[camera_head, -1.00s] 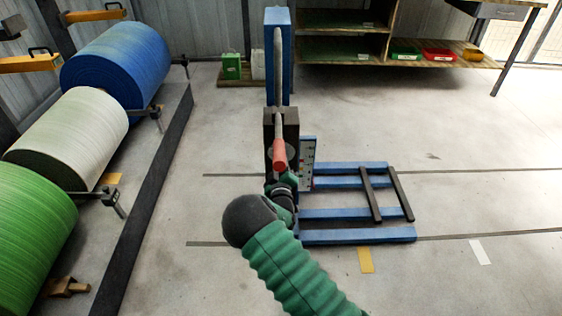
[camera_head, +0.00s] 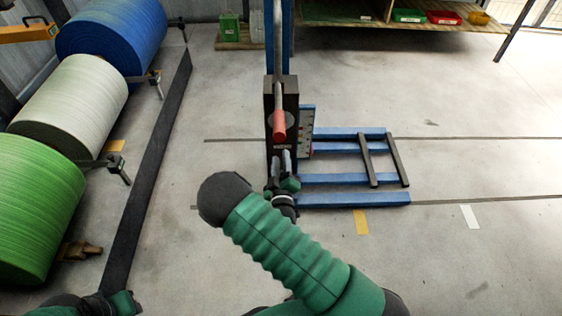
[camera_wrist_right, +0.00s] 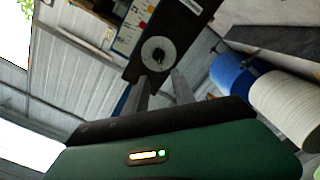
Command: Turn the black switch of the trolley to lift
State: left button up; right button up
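The trolley (camera_head: 350,179) is blue with a black control box (camera_head: 290,98) on its mast. A lever with a red grip (camera_head: 279,124) hangs in front of the box. In the right wrist view, the black switch (camera_wrist_right: 158,53) sits on a pale round dial on the box. In the head view the red grip partly covers the dial (camera_head: 291,121). My right gripper (camera_head: 279,160) is just below the dial, close to the box. The wrist view shows its two grey fingers (camera_wrist_right: 160,88) apart, empty, pointing towards the dial. Part of my left arm's end (camera_head: 118,303) shows at bottom left; its fingers are unclear.
Blue, white and green rolls (camera_head: 70,92) stand on the left beside a dark floor rail (camera_head: 150,175). A scale panel (camera_head: 307,132) is beside the box. A bench with small bins (camera_head: 443,18) is at the back.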

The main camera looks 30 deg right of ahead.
jog(key=shift+v, duration=1.4)
